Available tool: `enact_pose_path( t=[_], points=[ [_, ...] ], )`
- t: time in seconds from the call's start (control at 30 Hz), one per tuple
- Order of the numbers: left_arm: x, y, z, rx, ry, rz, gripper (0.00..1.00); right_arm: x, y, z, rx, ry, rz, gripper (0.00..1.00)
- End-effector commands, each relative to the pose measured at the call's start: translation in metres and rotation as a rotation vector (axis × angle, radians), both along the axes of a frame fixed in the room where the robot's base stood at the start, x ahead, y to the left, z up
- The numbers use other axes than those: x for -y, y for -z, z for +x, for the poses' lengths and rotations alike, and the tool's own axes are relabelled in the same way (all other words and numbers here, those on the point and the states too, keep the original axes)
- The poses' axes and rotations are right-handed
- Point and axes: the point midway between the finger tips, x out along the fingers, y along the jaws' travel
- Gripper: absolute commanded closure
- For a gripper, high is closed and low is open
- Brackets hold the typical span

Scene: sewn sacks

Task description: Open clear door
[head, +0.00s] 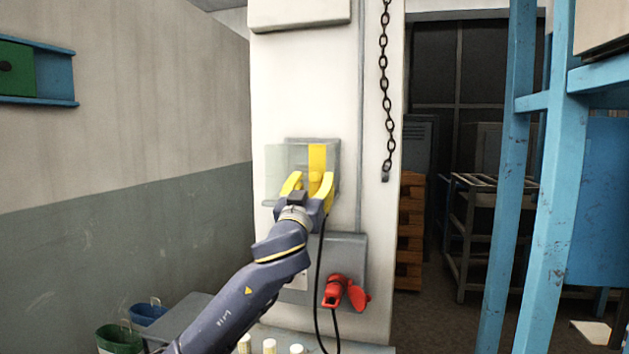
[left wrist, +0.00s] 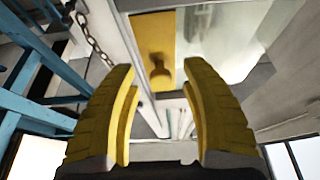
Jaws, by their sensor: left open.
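The clear door (head: 278,170) is a see-through panel in front of a grey wall box (head: 333,147) on the white pillar. A yellow upright strip (head: 317,157) shows beside the clear part. I cannot tell whether the door stands ajar. My left gripper (head: 308,180) has yellow fingers and is in front of the box's lower part. In the left wrist view its open fingers (left wrist: 158,68) are on either side of the knob, with gaps visible. My right gripper is out of view.
A grey box with a red socket (head: 335,291) and its open red cap (head: 358,296) is below. A black cable (head: 318,275) hangs by my left arm. A chain (head: 385,80) hangs to the right. A blue frame (head: 542,200) stands farther right. Bins (head: 120,338) are lower left.

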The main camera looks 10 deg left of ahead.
Motion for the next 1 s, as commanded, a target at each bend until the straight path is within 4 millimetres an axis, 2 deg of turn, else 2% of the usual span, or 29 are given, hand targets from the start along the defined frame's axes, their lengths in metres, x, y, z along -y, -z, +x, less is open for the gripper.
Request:
enact_pose_path(
  t=[0.23,0.6,1.0],
  points=[
    [0.0,-0.006,0.013,0.001,-0.001,0.0,0.54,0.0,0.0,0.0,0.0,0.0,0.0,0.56],
    [0.0,-0.006,0.015,0.001,-0.001,0.0,0.53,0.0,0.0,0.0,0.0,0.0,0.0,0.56],
    [0.001,-0.006,0.014,0.001,0.0,0.0,0.99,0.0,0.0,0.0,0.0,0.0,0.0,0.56]
  ],
)
